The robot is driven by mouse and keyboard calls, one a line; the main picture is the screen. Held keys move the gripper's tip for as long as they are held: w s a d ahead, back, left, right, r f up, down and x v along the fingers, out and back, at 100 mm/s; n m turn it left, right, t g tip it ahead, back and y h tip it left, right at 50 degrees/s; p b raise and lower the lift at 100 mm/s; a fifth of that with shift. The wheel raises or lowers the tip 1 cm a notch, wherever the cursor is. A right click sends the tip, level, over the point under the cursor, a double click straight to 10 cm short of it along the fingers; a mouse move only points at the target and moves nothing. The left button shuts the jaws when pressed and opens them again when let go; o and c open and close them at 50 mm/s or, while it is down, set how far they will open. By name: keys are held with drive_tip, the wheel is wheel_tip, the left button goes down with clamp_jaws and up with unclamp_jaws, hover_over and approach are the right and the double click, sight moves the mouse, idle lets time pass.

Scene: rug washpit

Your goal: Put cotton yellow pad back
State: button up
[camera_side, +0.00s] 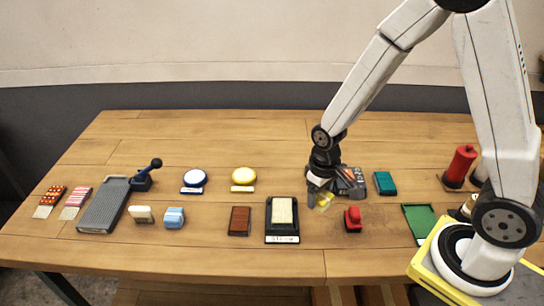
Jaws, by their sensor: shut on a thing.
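My gripper (321,207) is low over the table, right of the black tray, and is shut on a small yellow pad (324,201). The dark fingers hide part of the pad. I cannot tell whether its underside touches the table. A round yellow piece with a pale top (243,174) sits further back on the left, with a label in front of it. A similar round blue and white piece (194,177) with a label is left of it. The black tray (269,226) holds a cream block and has a lettered label at its front.
A dark grey device (351,180) stands close behind my gripper, and a red piece (353,220) lies to its right. A teal block (385,183), a green tray (420,222) and a red spool (460,165) are further right. A brown block (239,221) is left of the tray.

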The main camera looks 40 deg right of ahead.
sight(321, 194)
drive_tip(key=shift+f, duration=2.25)
drive_tip(key=shift+f, duration=1.8)
drive_tip(key=o, duration=1)
drive_tip(key=shift+f, duration=0.1)
drive_tip(key=shift+r, duration=6.15)
